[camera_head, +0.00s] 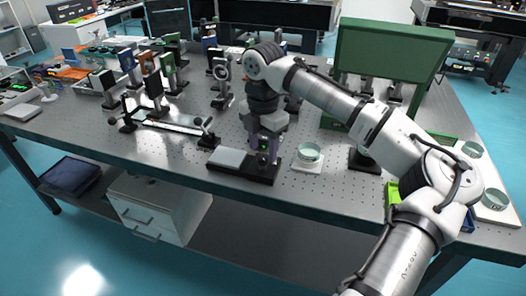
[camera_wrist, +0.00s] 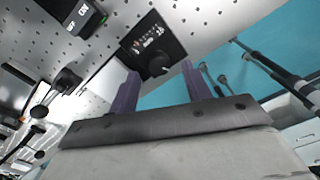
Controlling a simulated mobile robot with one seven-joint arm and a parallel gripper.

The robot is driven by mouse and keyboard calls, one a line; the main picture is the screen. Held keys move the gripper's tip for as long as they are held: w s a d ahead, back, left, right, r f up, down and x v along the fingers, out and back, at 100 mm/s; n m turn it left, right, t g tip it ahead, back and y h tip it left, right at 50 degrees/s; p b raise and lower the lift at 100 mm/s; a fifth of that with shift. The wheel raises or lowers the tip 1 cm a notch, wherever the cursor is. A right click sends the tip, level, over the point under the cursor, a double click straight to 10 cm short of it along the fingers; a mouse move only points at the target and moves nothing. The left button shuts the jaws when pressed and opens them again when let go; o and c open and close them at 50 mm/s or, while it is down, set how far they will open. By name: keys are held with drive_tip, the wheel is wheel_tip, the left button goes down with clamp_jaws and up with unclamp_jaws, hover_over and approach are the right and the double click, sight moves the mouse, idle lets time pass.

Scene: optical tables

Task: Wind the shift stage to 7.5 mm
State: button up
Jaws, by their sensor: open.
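My gripper (camera_head: 264,156) points down over the front edge of the near optical table, above a low black base (camera_head: 245,173) with a grey plate (camera_head: 228,157) on its left part. In the wrist view my gripper (camera_wrist: 160,69) is open, with its two purple fingers apart. Beyond and between the fingertips is a black unit (camera_wrist: 143,40) with white markings and a dark round knob (camera_wrist: 158,65). This may be the shift stage; its reading is too small to make out. I cannot tell whether a finger touches the knob. Nothing is held.
A round greenish dish (camera_head: 308,153) on a white pad stands just right of the base. A large green panel (camera_head: 388,52) rises behind my arm. Several optic mounts (camera_head: 222,80) and a rail (camera_head: 172,123) stand to the left. A small display unit (camera_wrist: 82,17) shows in the wrist view.

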sight(263, 161)
drive_tip(key=shift+f, duration=1.35)
drive_tip(key=shift+c, duration=0.4)
drive_tip(key=c, duration=0.9)
drive_tip(key=shift+r+m+p, duration=0.1)
drive_tip(key=shift+m+p, duration=0.3)
drive_tip(key=shift+p, duration=0.05)
